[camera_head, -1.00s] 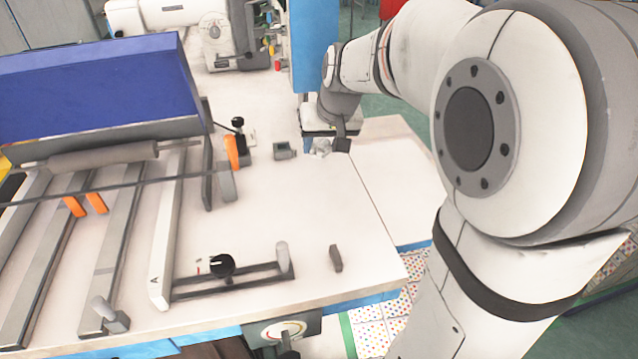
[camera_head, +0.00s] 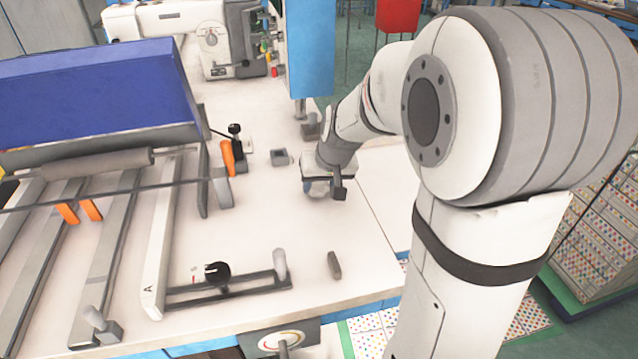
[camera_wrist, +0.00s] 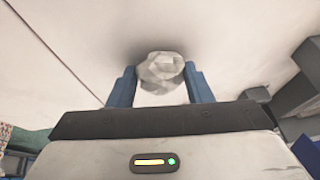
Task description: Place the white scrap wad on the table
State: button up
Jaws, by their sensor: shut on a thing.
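The white scrap wad (camera_wrist: 160,70) is a crumpled pale lump between the two blue fingers of my gripper (camera_wrist: 161,88) in the wrist view. The fingers are shut on it from both sides. In the head view my gripper (camera_head: 318,190) is over the pale table (camera_head: 310,235), right of the machine, and mostly hides the wad. The wad is close to the table top; I cannot tell whether it touches it.
A saddle-sewing machine with a blue cover (camera_head: 95,95) and rails fills the left. A small grey block (camera_head: 334,265) and a small grey square part (camera_head: 280,157) lie on the table. A blue column (camera_head: 305,50) stands behind. The table front between them is clear.

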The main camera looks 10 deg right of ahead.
jog(key=o, duration=0.9)
jog(key=shift+f, duration=0.1)
jog(key=shift+r+p, duration=0.3)
jog(key=p+v, duration=0.1)
jog(key=v, duration=1)
jog(key=s+f, duration=0.2)
jog(key=s, duration=0.3)
jog(key=s+a+f+g, duration=0.1)
jog(key=s+f, duration=0.1)
jog(key=s, duration=0.4)
jog(key=s+f+g+h, duration=0.1)
jog(key=s+f, duration=0.1)
jog(key=s, duration=0.4)
jog(key=shift+a+f+n, duration=0.2)
jog(key=shift+a+n, duration=0.1)
